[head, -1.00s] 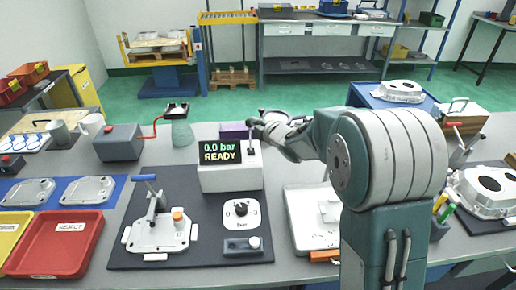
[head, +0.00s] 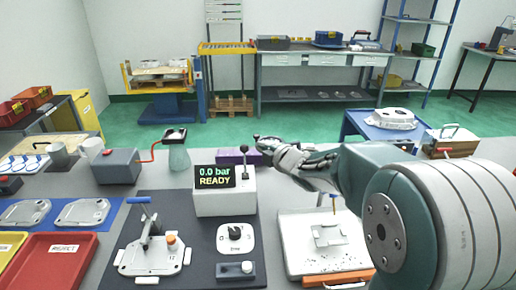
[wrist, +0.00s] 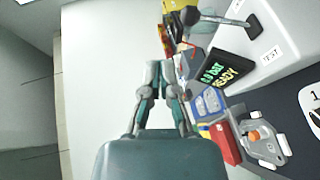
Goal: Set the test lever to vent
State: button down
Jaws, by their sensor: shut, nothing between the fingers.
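The test lever (head: 244,160) is a thin metal rod with a black knob, standing roughly upright on the right part of the white tester box (head: 222,204). The box's display (head: 214,176) reads "0.0 bar READY". In the wrist view the lever (wrist: 222,20) rises from a dark slot, with a "TEST" label (wrist: 271,56) beside it; the other label is too unclear to read. My gripper (head: 261,143) is shut and empty, just right of the lever knob and apart from it in the head view. It also shows in the wrist view (wrist: 160,70).
A clamp fixture (head: 155,252) and a round dial switch (head: 235,237) stand on the dark mat in front of the box. A purple block (head: 232,157) is behind it.

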jog(key=s+d+r+m+g+h, duration=0.2)
jog(key=s+d+r+m+h, duration=0.2)
jog(key=s+d+m+h, duration=0.75)
jog(key=s+f+m+g+y, duration=0.1)
jog(key=s+m+g, duration=0.1)
jog(key=s, duration=0.6)
jog(key=s+f+m+g+y, duration=0.2)
jog(key=s+m, duration=0.3)
jog(key=s, duration=0.3)
jog(key=s+a+f+m+g+y, duration=0.1)
jog(key=s+m, duration=0.3)
jog(key=s, duration=0.4)
jog(key=shift+f+g, duration=0.6)
jog(key=shift+f, duration=0.15)
